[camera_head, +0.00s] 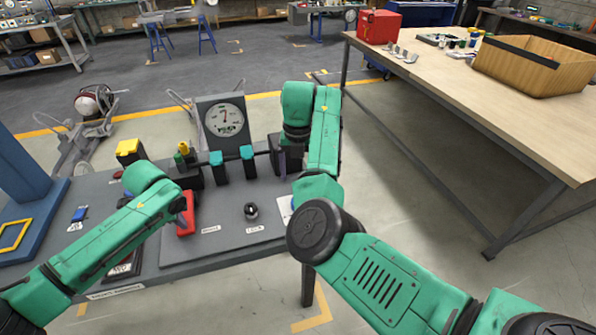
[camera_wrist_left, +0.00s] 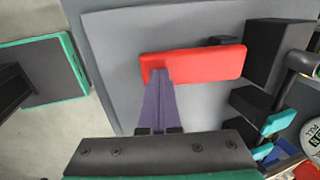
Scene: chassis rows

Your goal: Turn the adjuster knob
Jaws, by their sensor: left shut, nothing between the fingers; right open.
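A red bar-shaped handle (camera_head: 186,214) is on the grey bench panel, under my left gripper; it also shows in the left wrist view (camera_wrist_left: 205,64). My left gripper (camera_head: 183,203) is shut with nothing between its fingers. In the wrist view its purple fingertips (camera_wrist_left: 158,72) overlap one end of the red bar; I cannot tell if they touch. A small dark round knob (camera_head: 251,210) stands on the panel further right, above a small label. I cannot tell which is the adjuster. My right gripper (camera_head: 287,155) is open beside the bench's right end, largely hidden by my arm.
A round gauge (camera_head: 226,115) stands at the panel's back. Dark posts with teal caps (camera_head: 216,159) stand in front of it. A yellow-topped block (camera_head: 128,148) is at left. The wooden table (camera_head: 480,115) at right carries a box (camera_head: 530,72) and a red case (camera_head: 379,27).

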